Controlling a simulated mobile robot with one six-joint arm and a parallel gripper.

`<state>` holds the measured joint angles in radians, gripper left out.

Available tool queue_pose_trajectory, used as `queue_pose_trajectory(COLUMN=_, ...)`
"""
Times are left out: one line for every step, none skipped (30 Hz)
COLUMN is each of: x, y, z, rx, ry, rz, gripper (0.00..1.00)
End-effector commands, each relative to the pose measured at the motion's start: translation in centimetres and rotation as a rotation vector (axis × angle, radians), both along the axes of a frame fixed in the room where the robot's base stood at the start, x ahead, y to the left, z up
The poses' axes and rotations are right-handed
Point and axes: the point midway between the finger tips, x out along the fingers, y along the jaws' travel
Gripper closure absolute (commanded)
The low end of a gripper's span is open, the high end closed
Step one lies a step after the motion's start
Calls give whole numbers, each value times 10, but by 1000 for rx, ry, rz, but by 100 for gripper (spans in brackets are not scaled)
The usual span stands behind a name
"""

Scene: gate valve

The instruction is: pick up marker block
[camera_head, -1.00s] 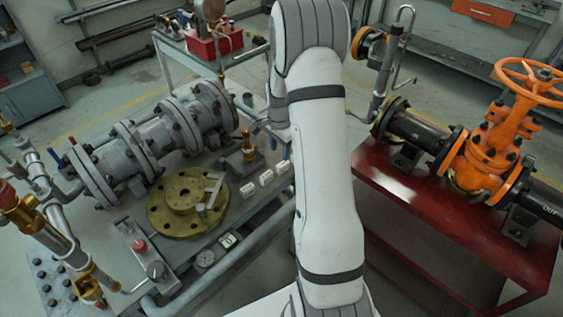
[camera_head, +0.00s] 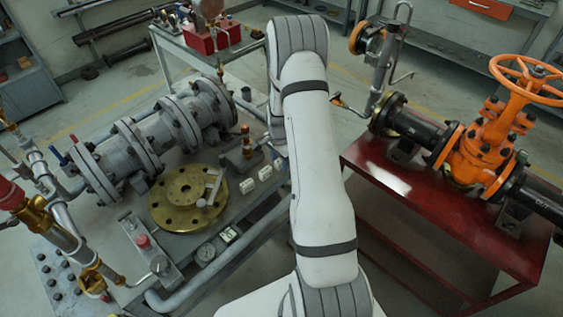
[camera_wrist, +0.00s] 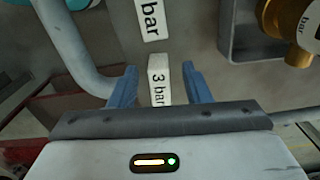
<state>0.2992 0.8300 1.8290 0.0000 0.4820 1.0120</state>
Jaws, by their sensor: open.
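A white marker block (camera_wrist: 159,82) printed "3 bar" stands between the blue fingers of my gripper (camera_wrist: 160,72) in the wrist view. The fingers are open, one on each side, with a visible gap to the block. A second white block (camera_wrist: 151,18) with "bar" on it lies just beyond the fingertips. In the head view, small white blocks (camera_head: 265,173) and (camera_head: 248,186) sit on the grey bench right of the brass flange. My gripper is hidden behind my arm there.
A grey flanged pipe (camera_head: 150,145) and a brass flange (camera_head: 187,197) occupy the bench. A grey pipe (camera_wrist: 72,50) runs on the left. An orange valve (camera_head: 478,150) stands on the red table (camera_head: 400,190).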

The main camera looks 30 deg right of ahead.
Motion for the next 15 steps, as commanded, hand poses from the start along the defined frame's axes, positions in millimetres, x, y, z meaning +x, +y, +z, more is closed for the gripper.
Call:
queue_pose_trajectory(x=0, y=0, z=0, rx=0, ry=0, rz=0, gripper=56)
queue_pose_trajectory(x=0, y=0, z=0, rx=0, ry=0, rz=0, gripper=59)
queue_pose_trajectory(x=0, y=0, z=0, rx=0, ry=0, rz=1, gripper=62)
queue_pose_trajectory(x=0, y=0, z=0, rx=0, ry=0, rz=1, gripper=65)
queue_pose_trajectory(x=0, y=0, z=0, rx=0, ry=0, rz=1, gripper=67)
queue_pose_trajectory(x=0, y=0, z=0, rx=0, ry=0, rz=1, gripper=70)
queue_pose_trajectory(x=0, y=0, z=0, rx=0, ry=0, rz=1, gripper=73)
queue_pose_trajectory(x=0, y=0, z=0, rx=0, ry=0, rz=1, gripper=75)
queue_pose_trajectory(x=0, y=0, z=0, rx=0, ry=0, rz=1, gripper=78)
queue_pose_trajectory(x=0, y=0, z=0, rx=0, ry=0, rz=1, gripper=81)
queue_pose_trajectory(x=0, y=0, z=0, rx=0, ry=0, rz=1, gripper=83)
queue_pose_trajectory(x=0, y=0, z=0, rx=0, ry=0, rz=1, gripper=87)
queue_pose_trajectory(x=0, y=0, z=0, rx=0, ry=0, rz=1, gripper=89)
queue_pose_trajectory(x=0, y=0, z=0, rx=0, ry=0, rz=1, gripper=92)
queue_pose_trajectory(x=0, y=0, z=0, rx=0, ry=0, rz=1, gripper=95)
